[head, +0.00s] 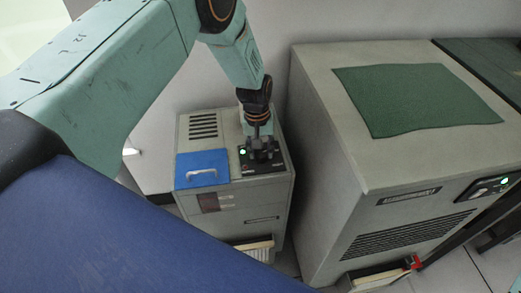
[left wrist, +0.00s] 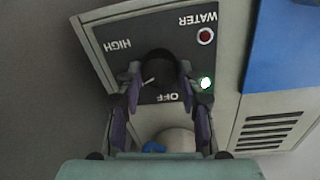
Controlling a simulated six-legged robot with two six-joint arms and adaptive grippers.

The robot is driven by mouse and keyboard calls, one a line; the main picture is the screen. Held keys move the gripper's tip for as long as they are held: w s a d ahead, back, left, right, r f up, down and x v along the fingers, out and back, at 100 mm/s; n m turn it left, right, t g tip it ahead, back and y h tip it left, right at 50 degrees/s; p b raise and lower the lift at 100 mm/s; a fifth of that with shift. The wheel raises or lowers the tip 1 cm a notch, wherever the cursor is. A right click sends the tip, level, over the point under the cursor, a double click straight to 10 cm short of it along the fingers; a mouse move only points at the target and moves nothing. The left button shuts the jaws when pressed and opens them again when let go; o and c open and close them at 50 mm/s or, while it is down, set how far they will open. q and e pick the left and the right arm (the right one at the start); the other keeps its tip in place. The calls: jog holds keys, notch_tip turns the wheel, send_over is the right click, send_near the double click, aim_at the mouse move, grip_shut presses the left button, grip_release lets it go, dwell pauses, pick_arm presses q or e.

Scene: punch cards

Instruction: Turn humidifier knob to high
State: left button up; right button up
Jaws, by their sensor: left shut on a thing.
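The humidifier (head: 236,190) is a low grey cabinet with top slots, a blue lid with a pale handle and a dark control panel (head: 276,160). The left wrist view shows the panel (left wrist: 112,62) upside down, with HIGH, OFF and WATER labels. The round black knob (left wrist: 157,66) sits between the fingers of my left gripper (left wrist: 161,76), which is shut on it. Its small white mark lies at the lower left, between OFF and HIGH. A green light glows beside OFF; a dark red lamp sits by WATER. In the head view my left gripper (head: 261,143) reaches down and hides the knob.
A larger grey cabinet (head: 320,130) with a green mat (head: 415,97) on top stands close on the right, with a narrow gap between. A drawer or tray of cards (head: 258,250) shows at the humidifier's lower front. A wall stands behind.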

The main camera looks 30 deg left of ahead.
aim_at(260, 151)
pick_arm(q)
jog(key=m, duration=0.5)
jog(key=shift+m+b, duration=0.4)
jog(key=m, duration=0.4)
jog(key=shift+d+m+g, duration=0.1)
jog(key=shift+m+g, duration=0.3)
jog(key=shift+m+b, duration=0.3)
jog(key=o, duration=1.2)
jog(key=shift+w, duration=0.1)
jog(key=shift+r, duration=0.1)
jog(key=r, duration=1.1)
jog(key=shift+w+a+r, duration=0.15)
jog(key=shift+a+r, duration=0.2)
jog(key=shift+r, duration=0.05)
